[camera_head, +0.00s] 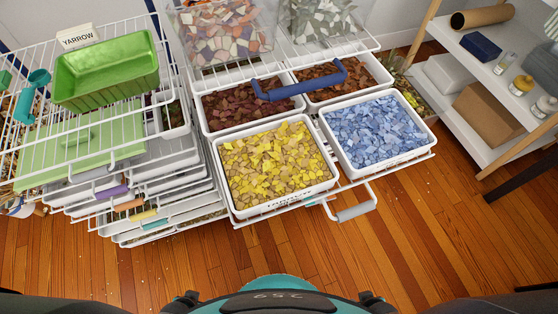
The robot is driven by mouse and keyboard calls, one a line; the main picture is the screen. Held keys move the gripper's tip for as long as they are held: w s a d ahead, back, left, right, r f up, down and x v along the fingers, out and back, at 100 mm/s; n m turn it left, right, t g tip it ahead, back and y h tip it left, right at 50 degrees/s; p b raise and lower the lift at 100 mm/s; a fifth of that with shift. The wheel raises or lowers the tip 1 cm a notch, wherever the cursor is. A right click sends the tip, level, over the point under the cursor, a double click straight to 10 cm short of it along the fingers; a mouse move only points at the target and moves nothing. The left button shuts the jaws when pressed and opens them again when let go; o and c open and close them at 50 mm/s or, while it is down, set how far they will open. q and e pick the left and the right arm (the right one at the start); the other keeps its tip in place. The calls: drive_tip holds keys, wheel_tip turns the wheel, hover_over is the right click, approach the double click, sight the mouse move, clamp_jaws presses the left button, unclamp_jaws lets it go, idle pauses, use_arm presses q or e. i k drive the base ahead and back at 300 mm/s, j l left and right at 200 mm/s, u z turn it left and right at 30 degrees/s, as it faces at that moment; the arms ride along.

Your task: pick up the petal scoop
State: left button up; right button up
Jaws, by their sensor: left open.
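A teal scoop-like tool, which I take for the petal scoop, lies on the upper wire rack at the far left; its rounded end (39,77) is up and its handle (24,106) points down. It is left of a green tray (106,72).
A bin of blue petals (375,133) sits beside the yellow one. Bins of dark red (248,104) and brown petals (343,80) are behind, under a blue drawer handle (300,79). A YARROW card (78,37) stands on the rack. Shelves (480,70) are at right. Floor in front is clear.

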sight(40, 78)
drive_tip(key=u, duration=1.55)
drive_tip(key=z, duration=0.45)
drive_tip(key=j+z, duration=0.15)
drive_tip(key=z, duration=0.3)
drive_tip(key=j+z, duration=0.15)
drive_tip(key=z, duration=0.35)
drive_tip(key=j+z, duration=0.25)
drive_tip(key=j, duration=0.15)
drive_tip(key=j+z, duration=0.25)
drive_tip(key=j, duration=0.15)
drive_tip(key=k+j+z, duration=0.2)
drive_tip(key=j, duration=0.15)
drive_tip(key=j+z, duration=0.25)
drive_tip(key=j, duration=0.15)
drive_tip(key=k+j+z, duration=0.25)
drive_tip(key=i+j, duration=0.1)
